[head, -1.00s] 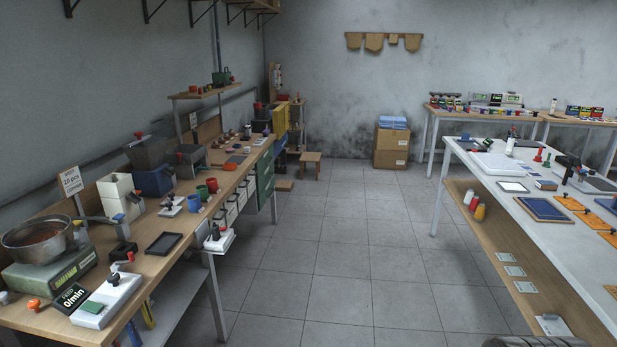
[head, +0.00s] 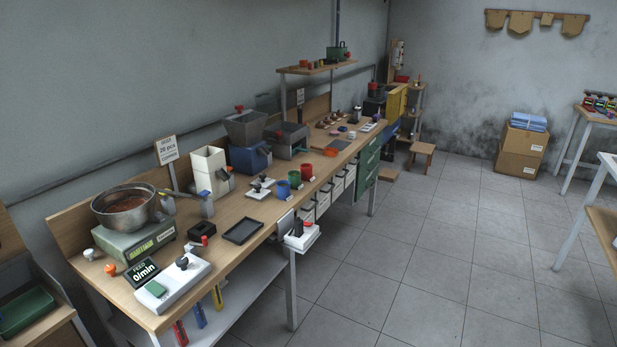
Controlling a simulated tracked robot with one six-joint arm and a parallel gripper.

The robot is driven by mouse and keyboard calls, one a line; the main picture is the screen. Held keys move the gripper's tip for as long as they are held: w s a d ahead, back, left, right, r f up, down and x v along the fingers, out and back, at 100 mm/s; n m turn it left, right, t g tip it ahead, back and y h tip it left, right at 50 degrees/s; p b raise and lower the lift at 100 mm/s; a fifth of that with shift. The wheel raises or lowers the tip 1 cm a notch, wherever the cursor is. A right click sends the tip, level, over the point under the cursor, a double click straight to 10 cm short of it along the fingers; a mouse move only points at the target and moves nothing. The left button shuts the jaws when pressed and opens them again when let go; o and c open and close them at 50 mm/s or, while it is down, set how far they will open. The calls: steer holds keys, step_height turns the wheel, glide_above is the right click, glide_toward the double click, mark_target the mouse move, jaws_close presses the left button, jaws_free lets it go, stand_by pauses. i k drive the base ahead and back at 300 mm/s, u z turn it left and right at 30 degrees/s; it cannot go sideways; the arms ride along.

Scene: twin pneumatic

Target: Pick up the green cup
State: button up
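The green cup (head: 294,179) stands on the wooden workbench (head: 235,208), near its front edge. It is between a blue cup (head: 282,188) at its left and a red cup (head: 307,170) at its right. The three cups form a short row and look upright. My gripper is not in view.
A black tray (head: 243,231) lies left of the cups. White drawers (head: 322,204) sit below the bench edge. The tiled floor (head: 440,240) to the right is clear.

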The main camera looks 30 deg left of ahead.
mark_target(295, 180)
steer(key=i, duration=1.8)
steer(key=u, duration=3.25)
